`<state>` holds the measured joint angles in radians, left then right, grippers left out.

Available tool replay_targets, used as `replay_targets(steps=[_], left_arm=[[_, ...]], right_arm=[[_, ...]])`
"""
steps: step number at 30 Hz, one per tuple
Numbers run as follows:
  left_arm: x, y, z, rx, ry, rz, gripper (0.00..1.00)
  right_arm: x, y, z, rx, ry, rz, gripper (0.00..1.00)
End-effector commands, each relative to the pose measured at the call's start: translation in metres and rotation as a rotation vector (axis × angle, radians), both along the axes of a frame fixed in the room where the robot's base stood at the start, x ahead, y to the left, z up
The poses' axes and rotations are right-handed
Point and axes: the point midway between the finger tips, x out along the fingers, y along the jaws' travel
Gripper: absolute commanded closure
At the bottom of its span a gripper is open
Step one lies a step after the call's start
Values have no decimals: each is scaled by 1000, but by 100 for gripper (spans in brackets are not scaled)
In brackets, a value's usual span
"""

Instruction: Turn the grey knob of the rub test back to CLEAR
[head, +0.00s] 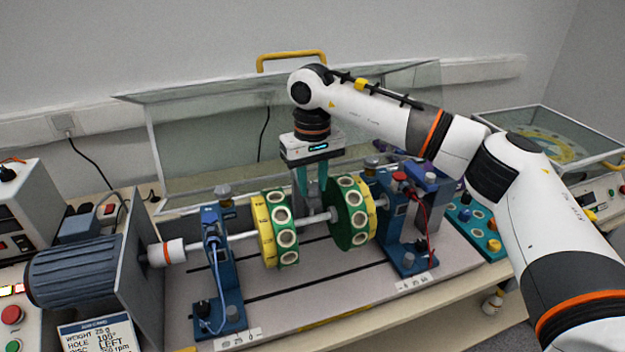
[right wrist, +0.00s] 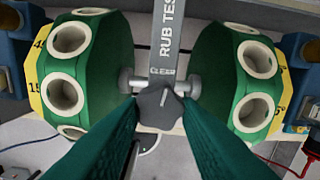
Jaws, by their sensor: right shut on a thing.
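The grey knob (right wrist: 160,108) is star-shaped and sits on a grey upright plate (right wrist: 175,45) lettered RUB TEST, just below the word CLEAR. A short pale line on the knob's face runs nearly upright, leaning slightly; I cannot tell exactly where it points. My right gripper (right wrist: 162,112) has its two green fingers on either side of the knob and is shut on it. In the head view, my right gripper (head: 313,198) reaches down between the two green discs, and the knob is hidden behind the fingers. My left gripper is not in view.
A green disc with yellow rim (head: 277,228) stands left of the gripper and another (head: 350,212) right of it, both on one shaft (head: 235,232). Blue bearing stands (head: 220,265) flank them. A clear guard (head: 200,150) stands behind. A blue motor (head: 75,270) is at left.

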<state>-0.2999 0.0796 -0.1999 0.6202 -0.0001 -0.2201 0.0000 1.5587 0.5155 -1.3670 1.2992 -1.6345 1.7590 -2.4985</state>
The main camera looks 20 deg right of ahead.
Motion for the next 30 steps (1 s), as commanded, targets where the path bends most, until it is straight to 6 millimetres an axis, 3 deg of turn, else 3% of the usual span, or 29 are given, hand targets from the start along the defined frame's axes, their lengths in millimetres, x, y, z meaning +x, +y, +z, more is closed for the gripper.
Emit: replay_targets(steps=[3,4,8,20,30], left_arm=[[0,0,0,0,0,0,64],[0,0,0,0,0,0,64],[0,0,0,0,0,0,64],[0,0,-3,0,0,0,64],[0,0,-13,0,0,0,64]], right_arm=[[2,0,3,2,-9,-3,92],[2,0,3,2,-9,-3,68],[1,0,3,2,-7,-3,48],[1,0,10,1,-4,-3,48],[1,0,78,2,-7,-2,48]])
